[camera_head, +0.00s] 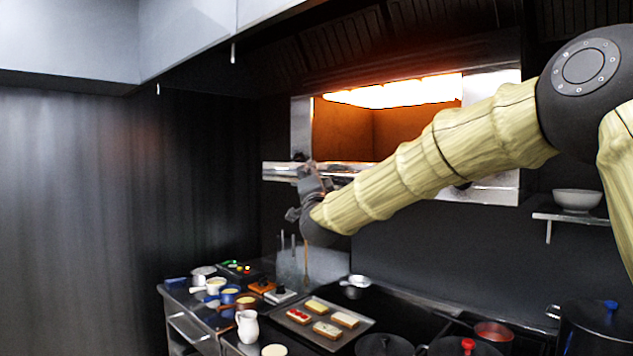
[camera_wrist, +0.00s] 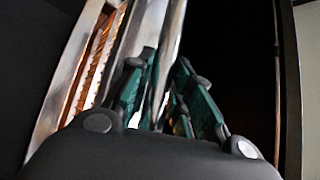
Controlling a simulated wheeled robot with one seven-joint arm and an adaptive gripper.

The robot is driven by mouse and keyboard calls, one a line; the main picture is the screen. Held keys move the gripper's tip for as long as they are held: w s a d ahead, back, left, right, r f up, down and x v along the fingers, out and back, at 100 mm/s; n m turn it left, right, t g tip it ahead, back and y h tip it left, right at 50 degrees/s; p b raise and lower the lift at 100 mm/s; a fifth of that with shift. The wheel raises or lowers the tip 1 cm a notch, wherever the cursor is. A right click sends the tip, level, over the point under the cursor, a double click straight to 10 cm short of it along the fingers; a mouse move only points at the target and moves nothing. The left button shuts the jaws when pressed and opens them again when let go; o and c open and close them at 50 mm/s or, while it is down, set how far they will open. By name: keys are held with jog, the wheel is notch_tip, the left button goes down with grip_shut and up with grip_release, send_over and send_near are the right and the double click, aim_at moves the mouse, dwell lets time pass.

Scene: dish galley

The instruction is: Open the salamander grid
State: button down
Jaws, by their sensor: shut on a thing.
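The salamander (camera_head: 302,125) is a steel-framed wall unit with a glowing orange interior and bright heating elements at the top. A shiny metal front bar (camera_head: 278,170), seemingly of the salamander grid, runs along its lower edge. My gripper (camera_head: 308,178) is at the left part of this bar. In the wrist view, the green-padded fingers of my gripper (camera_wrist: 163,95) are on either side of a shiny metal bar (camera_wrist: 172,40) and shut on it. The orange glow shows to the left there. My forearm hides the lower right of the salamander and most of the grid.
Below is a counter with a tray (camera_head: 360,324) of several toasts, a white jug (camera_head: 247,326), small pots and a small steel pan (camera_head: 355,283). A bowl (camera_head: 577,199) stands on a wall shelf at the right. An overhead cabinet (camera_head: 70,40) hangs at upper left.

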jog(key=shift+a, duration=0.1)
jog(key=c, duration=1.6)
grip_release()
jog(key=shift+a, duration=0.1)
jog(key=shift+o, duration=0.2)
jog(key=shift+s, duration=0.15)
jog(key=v, duration=1.1)
jog(key=shift+s+f, duration=0.2)
jog(key=shift+s, duration=0.1)
